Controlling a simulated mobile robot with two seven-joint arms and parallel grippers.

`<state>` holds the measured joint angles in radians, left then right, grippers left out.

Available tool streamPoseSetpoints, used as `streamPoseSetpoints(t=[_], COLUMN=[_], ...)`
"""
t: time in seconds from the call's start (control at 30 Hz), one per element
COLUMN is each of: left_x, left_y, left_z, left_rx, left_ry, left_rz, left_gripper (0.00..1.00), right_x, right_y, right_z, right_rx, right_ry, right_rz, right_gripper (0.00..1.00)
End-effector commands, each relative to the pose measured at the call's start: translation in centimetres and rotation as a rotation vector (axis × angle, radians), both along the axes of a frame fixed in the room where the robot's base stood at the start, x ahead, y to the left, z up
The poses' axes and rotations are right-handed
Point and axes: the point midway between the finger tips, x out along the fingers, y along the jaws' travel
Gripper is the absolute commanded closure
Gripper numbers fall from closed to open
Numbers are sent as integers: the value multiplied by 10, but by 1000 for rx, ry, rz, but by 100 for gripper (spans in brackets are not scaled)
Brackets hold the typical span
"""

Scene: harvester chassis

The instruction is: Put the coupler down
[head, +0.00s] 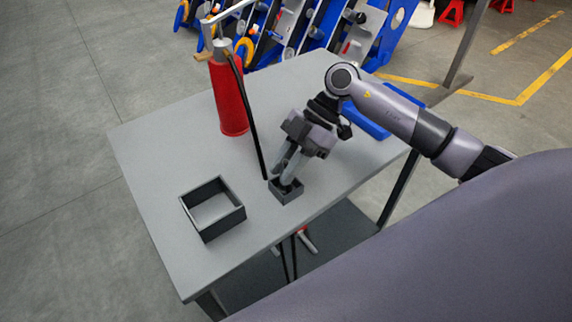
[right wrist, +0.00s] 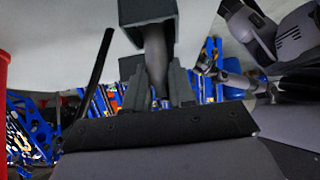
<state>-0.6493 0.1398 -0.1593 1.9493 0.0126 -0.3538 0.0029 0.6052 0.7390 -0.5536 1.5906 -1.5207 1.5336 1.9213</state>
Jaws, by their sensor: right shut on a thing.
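My right gripper (head: 286,176) reaches down over the table (head: 160,150) at a small dark open box (head: 289,197). In the right wrist view, its fingers (right wrist: 156,88) are shut on a grey cylindrical piece, the coupler (right wrist: 156,58). The far end of the coupler meets the small dark box (right wrist: 147,12); I cannot tell whether it rests on the bottom. The fingers hide part of the coupler in the head view. My left gripper is not in view.
A larger dark open frame (head: 233,221) lies left of the small box. A red cylinder (head: 228,98) stands behind, with a black hose (head: 253,135) hanging beside my gripper. A blue object (head: 372,124) lies at the right. The table's left part is clear.

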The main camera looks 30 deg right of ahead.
Motion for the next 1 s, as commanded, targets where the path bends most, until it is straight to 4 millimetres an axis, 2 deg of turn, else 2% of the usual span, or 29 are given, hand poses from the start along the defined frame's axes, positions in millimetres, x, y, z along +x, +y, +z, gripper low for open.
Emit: streamPoseSetpoints(t=[0.27, 0.3, 0.37, 0.4, 0.73, 0.87, 1.0], left_x=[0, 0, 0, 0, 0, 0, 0], left_y=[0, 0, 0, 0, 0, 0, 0], left_z=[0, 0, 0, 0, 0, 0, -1], left_rx=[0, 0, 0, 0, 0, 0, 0], left_ry=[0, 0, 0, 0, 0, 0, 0], left_rz=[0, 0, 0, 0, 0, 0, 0], left_gripper=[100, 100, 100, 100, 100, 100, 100], right_x=[0, 0, 0, 0, 1, 3, 6], right_y=[0, 0, 0, 0, -1, -13, -33], right_z=[-1, -2, -1, -1, 2, 14, 36], right_rx=[0, -1, -1, -1, -1, -4, -4], right_ry=[-1, -2, -2, -2, -2, -3, -5], right_rz=[0, 0, 0, 0, -1, -3, -4], right_gripper=[100, 73, 53, 50, 50, 50, 50])
